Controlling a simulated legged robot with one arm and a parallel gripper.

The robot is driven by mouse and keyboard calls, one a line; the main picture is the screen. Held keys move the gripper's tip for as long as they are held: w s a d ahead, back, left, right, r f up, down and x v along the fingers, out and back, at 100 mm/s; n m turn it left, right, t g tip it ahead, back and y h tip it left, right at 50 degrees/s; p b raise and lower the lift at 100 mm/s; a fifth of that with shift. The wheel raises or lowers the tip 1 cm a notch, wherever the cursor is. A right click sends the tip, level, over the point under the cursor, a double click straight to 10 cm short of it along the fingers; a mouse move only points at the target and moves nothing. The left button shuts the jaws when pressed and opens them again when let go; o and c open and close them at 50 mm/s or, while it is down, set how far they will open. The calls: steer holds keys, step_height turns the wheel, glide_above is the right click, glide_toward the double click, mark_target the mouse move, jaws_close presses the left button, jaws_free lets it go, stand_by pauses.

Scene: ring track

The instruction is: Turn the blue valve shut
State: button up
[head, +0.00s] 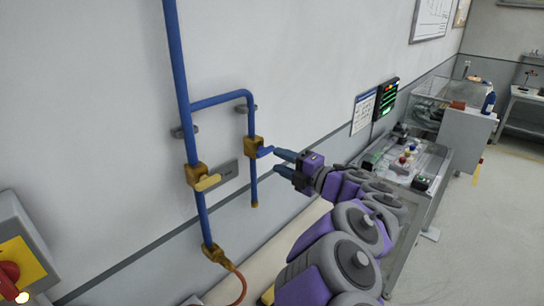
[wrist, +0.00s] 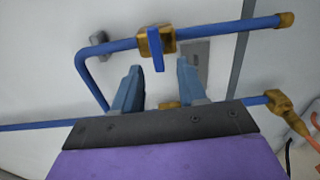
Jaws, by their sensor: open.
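The blue valve has a brass body (head: 253,147) on the shorter vertical blue pipe, with a blue lever handle (head: 265,152) that points right, across the pipe. In the wrist view the blue handle (wrist: 158,50) hangs down from its brass body (wrist: 148,41), crosswise to the pipe. My gripper (head: 278,162) is open just to the right of the handle in the head view. In the wrist view my gripper (wrist: 158,78) has its two fingers apart, with the handle just beyond and between their tips. I see no clear contact.
A second brass valve with a yellow handle (head: 208,183) sits on the longer blue pipe (head: 178,80), left of the blue valve. A grey label plate (head: 228,171) lies between them. A red knob on a yellow panel (head: 22,262) is lower left. A bench (head: 430,185) stands right.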

steer(key=v, duration=1.2)
steer(key=shift+s+d+p, duration=0.25)
steer(key=shift+d+p, duration=0.05)
